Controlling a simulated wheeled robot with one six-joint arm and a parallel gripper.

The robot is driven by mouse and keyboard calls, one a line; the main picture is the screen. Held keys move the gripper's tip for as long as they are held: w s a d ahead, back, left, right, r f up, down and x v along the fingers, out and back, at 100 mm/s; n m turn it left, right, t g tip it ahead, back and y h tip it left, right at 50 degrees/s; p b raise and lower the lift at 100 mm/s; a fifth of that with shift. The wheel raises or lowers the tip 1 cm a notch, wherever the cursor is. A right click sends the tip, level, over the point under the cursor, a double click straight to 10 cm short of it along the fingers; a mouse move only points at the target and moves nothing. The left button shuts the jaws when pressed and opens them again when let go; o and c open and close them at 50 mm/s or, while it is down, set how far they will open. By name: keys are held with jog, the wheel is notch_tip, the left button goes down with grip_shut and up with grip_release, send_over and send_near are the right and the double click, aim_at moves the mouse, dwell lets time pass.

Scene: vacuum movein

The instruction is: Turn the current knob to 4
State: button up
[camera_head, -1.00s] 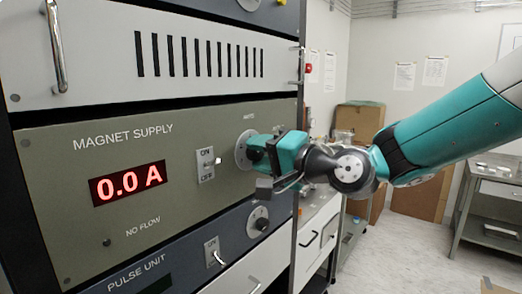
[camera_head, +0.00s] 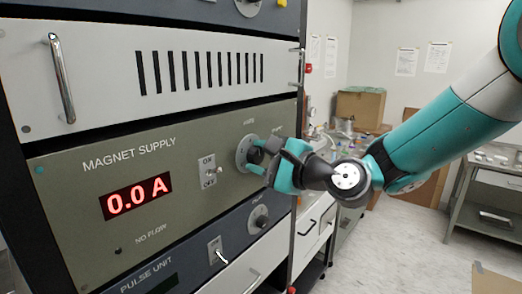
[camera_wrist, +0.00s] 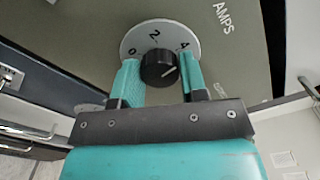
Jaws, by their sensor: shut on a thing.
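The magnet supply panel (camera_head: 70,185) has a red display (camera_head: 137,196) reading 0.0 A. At its right is the current knob (camera_head: 256,155), black on a round grey dial (camera_head: 243,149). In the wrist view, the black knob (camera_wrist: 157,69) sits between my fingers, and the dial (camera_wrist: 137,38) shows 0, 2 and 4, with AMPS beside it. A pale line on the knob lies on its right side; its exact reading is unclear. My gripper (camera_head: 272,163) is shut on the knob, with one teal finger on each side (camera_wrist: 160,82).
Left of the knob is an ON/OFF toggle switch (camera_head: 209,172). Below is the pulse unit (camera_head: 185,255) with its own knob (camera_head: 259,219) and toggle (camera_head: 217,251). A handled white panel (camera_head: 100,75) is above. A metal bench (camera_head: 490,185) and open floor are at the right.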

jog(key=shift+m, duration=0.6)
jog(key=o, duration=0.9)
jog(key=shift+d, duration=0.1)
jog(key=shift+b+v, duration=3.95)
jog(key=shift+v, duration=4.75)
jog(key=shift+f, duration=0.15)
